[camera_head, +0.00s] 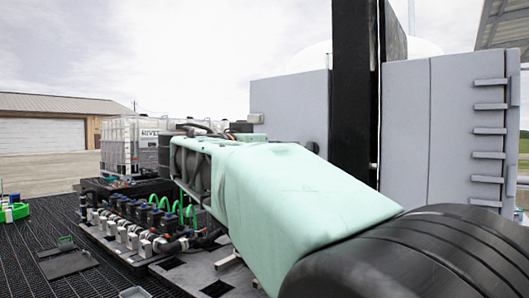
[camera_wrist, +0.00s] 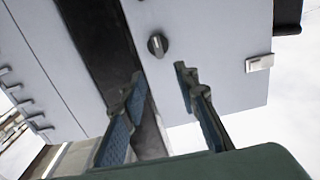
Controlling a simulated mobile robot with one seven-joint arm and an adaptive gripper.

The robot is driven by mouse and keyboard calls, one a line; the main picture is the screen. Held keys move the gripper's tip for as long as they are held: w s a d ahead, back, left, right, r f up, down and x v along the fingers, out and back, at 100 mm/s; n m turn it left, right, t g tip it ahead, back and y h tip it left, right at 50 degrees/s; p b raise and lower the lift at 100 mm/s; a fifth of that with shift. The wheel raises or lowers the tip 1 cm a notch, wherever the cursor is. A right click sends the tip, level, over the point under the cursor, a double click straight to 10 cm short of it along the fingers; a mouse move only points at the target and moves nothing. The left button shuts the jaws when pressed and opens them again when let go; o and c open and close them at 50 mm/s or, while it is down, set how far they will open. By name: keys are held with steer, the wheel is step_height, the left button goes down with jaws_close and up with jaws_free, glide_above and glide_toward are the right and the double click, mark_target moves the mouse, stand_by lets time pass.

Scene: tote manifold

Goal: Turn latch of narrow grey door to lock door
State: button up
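A dark round latch knob (camera_wrist: 157,45) with a raised grip bar sits on a flat grey door (camera_wrist: 215,40), near its edge beside a black post. The bar runs nearly up and down in the wrist view, slightly tilted. My gripper (camera_wrist: 160,78) is open, with its two blue-padded fingers apart. The knob appears just beyond the fingertips, roughly between their lines, and no contact shows. In the head view a grey panel (camera_head: 290,105) stands left of the black post, seemingly the same door.
The black post (camera_head: 355,90) stands beside the door. A larger grey cabinet (camera_head: 440,130) with several protruding bars stands to its right. A pale fitting (camera_wrist: 259,63) sticks out at the door's far edge. A manifold with several valves (camera_head: 135,225) lies at lower left.

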mark_target(308, 145)
steer(key=p+x, duration=0.4)
steer(key=x, duration=0.6)
steer(key=shift+r, duration=0.1)
steer(key=shift+w+d, duration=0.35)
jaws_close()
